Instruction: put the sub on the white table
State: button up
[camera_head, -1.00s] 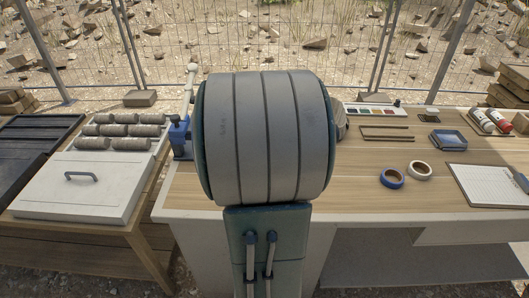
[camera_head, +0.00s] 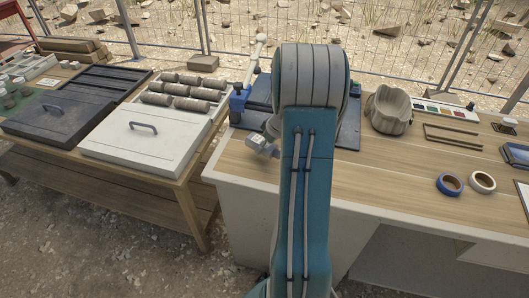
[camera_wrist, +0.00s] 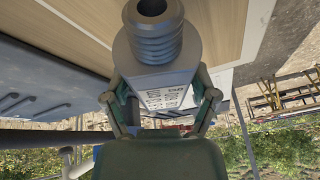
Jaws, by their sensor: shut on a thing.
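The sub (camera_wrist: 155,45) is a grey-white piece with a dark threaded round end and printed marks on its body. My gripper (camera_wrist: 163,92) is shut on it, one finger at each side, in the wrist view. In the head view a pale end of the sub (camera_head: 262,144) shows left of my arm, above the left front part of the bench; my gripper is mostly hidden by the arm. The white table (camera_head: 236,193) looks to be this white-sided bench with a wooden top. I cannot tell whether the sub touches it.
A blue vise-like tool (camera_head: 239,101) and a dark mat (camera_head: 347,134) are at the bench's back left. A beige cradle (camera_head: 388,110) and tape rolls (camera_head: 449,184) stand to the right. Left is a lower wooden table with a white lidded box (camera_head: 140,135). Front-middle bench top is clear.

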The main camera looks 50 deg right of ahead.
aim_at(265, 158)
jog(key=shift+w+d+f, duration=0.1)
jog(key=shift+w+f, duration=0.1)
jog(key=shift+w+d+f, duration=0.1)
jog(key=shift+d+f, duration=0.05)
jog(key=shift+f, duration=1.5)
jog(key=shift+f, duration=0.1)
jog(key=o, duration=1.2)
